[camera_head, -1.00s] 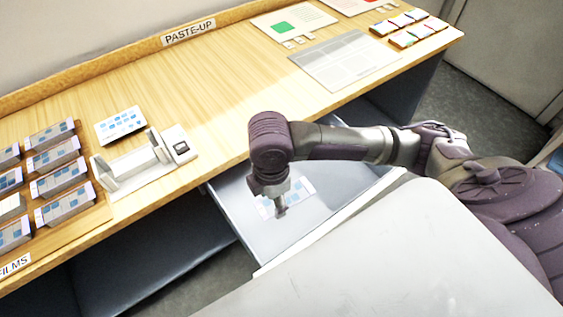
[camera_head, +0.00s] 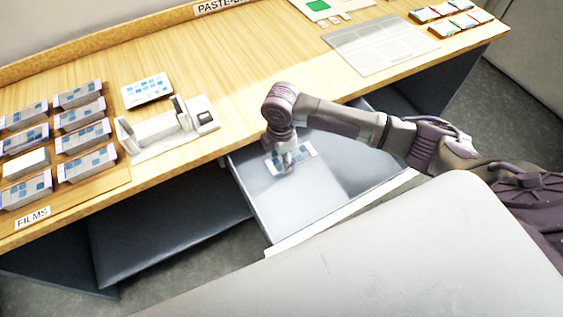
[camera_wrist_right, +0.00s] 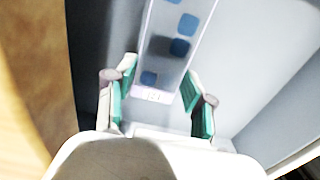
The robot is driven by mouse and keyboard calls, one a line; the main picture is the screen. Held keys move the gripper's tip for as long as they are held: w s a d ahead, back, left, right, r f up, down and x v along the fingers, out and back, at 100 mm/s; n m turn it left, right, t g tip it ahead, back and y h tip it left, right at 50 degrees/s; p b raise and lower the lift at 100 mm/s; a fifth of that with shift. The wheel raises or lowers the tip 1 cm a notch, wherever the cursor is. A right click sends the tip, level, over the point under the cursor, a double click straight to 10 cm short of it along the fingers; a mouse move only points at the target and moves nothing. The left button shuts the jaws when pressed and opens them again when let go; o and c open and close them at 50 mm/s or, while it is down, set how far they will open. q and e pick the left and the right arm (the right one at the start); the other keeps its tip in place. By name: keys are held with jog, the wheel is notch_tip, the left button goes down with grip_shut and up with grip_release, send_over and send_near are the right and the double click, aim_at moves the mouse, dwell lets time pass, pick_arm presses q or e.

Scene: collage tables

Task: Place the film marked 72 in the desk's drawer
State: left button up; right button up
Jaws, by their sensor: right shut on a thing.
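The desk's drawer (camera_head: 330,200) is pulled out, grey and open at the top. My right gripper (camera_head: 285,165) points down into it. The gripper is shut on a light film (camera_head: 309,150) with blue squares, one finger on each side of its near end. In the right wrist view the film (camera_wrist_right: 163,45) runs away from the green-padded fingertips (camera_wrist_right: 158,85). A small label on its near end is too blurred to read. I cannot tell whether the film touches the drawer floor. My left gripper is not in view.
The desk (camera_head: 240,80) has a white splicer-like device (camera_head: 165,140) and a blue-patterned card (camera_head: 147,89) on top. A grey sheet (camera_head: 380,46) lies at the back right.

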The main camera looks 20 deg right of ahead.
aim_at(281, 162)
jog(key=shift+f, duration=1.25)
jog(key=shift+f, duration=0.1)
jog(key=o, duration=0.8)
jog(key=shift+c, duration=0.2)
notch_tip(281, 162, up, 12)
jog(key=shift+p, duration=0.35)
